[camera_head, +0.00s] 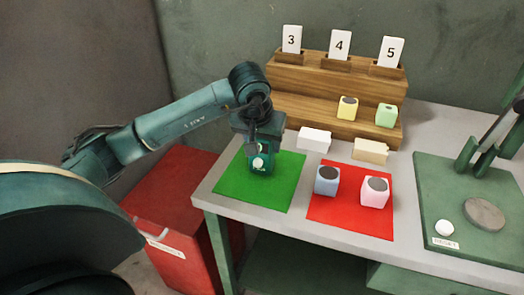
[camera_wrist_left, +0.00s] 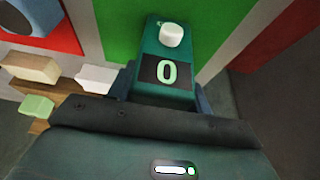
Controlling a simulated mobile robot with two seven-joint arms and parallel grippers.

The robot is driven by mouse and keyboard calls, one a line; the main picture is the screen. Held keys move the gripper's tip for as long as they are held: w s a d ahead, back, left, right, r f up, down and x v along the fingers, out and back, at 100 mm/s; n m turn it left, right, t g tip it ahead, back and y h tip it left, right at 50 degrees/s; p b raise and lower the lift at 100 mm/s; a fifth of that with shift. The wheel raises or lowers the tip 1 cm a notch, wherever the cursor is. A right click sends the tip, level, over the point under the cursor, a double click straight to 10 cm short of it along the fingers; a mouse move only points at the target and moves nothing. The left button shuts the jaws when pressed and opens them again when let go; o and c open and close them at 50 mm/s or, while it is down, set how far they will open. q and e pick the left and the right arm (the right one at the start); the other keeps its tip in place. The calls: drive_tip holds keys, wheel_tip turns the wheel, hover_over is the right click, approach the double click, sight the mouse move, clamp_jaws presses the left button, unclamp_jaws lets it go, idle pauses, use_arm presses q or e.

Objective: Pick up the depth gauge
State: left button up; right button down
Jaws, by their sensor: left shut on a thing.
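The depth gauge (camera_head: 259,163) is a dark green block with a white round knob, over the green mat (camera_head: 281,191). In the left wrist view the depth gauge (camera_wrist_left: 181,45) shows its white knob and a display reading 0. My left gripper (camera_head: 264,143) comes down on it from above and is shut on it, with a finger on each side. I cannot tell whether the gauge touches the mat. My right gripper is not in view.
A red mat (camera_head: 348,222) holds a blue block (camera_head: 326,184) and a pink block (camera_head: 374,194). White (camera_head: 314,139) and beige (camera_head: 370,151) blocks lie behind. A wooden stepped stand (camera_head: 290,106) bears yellow and green blocks and number cards. A green press (camera_head: 470,190) stands right.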

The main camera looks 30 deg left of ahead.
use_arm(q)
drive_tip(key=shift+c, duration=0.7)
drive_tip(key=shift+r, duration=0.1)
